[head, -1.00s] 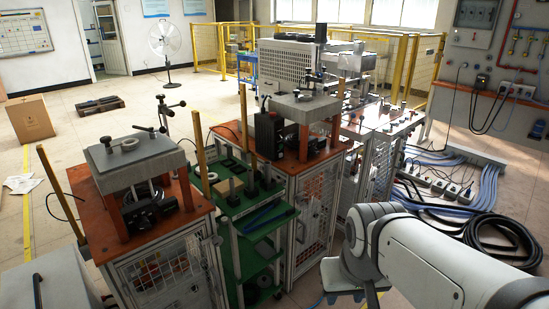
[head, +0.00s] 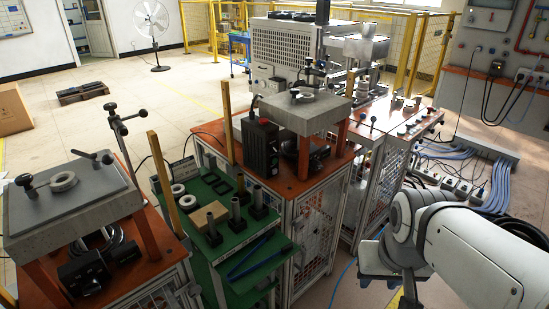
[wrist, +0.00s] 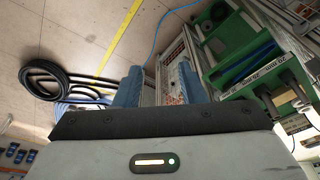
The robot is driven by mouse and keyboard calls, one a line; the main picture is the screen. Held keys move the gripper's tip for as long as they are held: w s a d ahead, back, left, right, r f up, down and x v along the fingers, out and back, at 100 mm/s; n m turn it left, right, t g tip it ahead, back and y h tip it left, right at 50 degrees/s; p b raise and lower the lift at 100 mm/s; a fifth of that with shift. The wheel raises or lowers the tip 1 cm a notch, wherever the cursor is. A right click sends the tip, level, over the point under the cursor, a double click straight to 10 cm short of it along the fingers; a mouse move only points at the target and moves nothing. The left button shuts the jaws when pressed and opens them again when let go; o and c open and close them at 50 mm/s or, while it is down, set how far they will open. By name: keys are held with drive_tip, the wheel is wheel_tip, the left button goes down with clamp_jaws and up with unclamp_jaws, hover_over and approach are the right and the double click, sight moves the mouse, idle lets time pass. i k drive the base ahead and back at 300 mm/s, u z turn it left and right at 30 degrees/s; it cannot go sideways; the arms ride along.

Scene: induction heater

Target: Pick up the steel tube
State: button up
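I cannot tell which one is the steel tube. My gripper (wrist: 160,88) is open and empty in the wrist view, its two blue fingers apart over the floor. It is well right of the tubes and apart from them. Part of the green cart shows at the upper right of the wrist view.
An orange-topped station (head: 207,128) with a concrete slab stands behind and right of the cart. Another slab-topped station (head: 72,205) stands at the left. Blue cables (head: 457,157) and black hoses lie on the floor at the right. Open floor lies at the back left.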

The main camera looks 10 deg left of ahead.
sight(258, 201)
drive_tip(key=u, duration=0.35)
drive_tip(key=i, duration=1)
drive_tip(key=u, duration=0.15)
